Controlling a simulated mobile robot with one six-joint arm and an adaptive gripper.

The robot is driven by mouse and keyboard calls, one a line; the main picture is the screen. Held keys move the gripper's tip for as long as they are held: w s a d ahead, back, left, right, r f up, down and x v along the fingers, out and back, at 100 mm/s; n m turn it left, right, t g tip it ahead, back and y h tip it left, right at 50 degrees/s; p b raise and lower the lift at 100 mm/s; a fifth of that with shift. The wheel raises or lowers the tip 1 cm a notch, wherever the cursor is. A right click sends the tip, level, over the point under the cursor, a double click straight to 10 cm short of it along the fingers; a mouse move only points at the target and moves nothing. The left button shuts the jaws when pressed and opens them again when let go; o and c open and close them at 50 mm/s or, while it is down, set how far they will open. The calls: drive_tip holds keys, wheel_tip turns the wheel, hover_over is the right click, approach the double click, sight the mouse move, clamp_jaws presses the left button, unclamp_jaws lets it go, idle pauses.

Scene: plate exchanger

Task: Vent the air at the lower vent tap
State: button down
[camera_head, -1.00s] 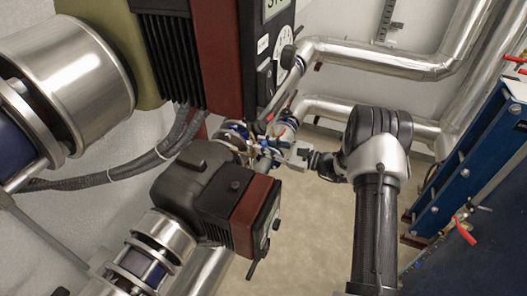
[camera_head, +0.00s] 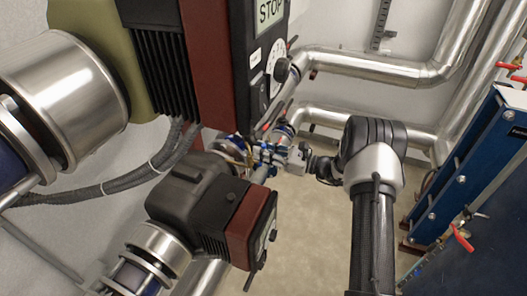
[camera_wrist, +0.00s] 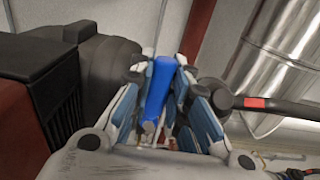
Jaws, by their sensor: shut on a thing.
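My gripper (camera_wrist: 168,75) is in the middle of the wrist view, its two blue-padded fingers on either side of a blue lever (camera_wrist: 157,92). The fingers are shut on this lever, which looks like the handle of the vent tap. The tap's body and outlet are mostly hidden behind the fingers. In the head view my gripper (camera_head: 268,156) reaches left to the small valve fittings beside the pipe flange. There the lever is too small and covered to make out clearly.
A large pump with a red and black housing (camera_head: 209,65) and a "STOP" display stands above left. A smaller dark pump (camera_head: 200,200) is close below the gripper. Silver pipes (camera_head: 365,62) run behind. The blue plate exchanger (camera_head: 470,165) stands right. Bare floor (camera_head: 310,225) lies between.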

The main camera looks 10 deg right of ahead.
drive_tip(key=c, duration=1.5)
unclamp_jaws()
drive_tip(key=shift+d, duration=0.1)
drive_tip(key=v, duration=1.2)
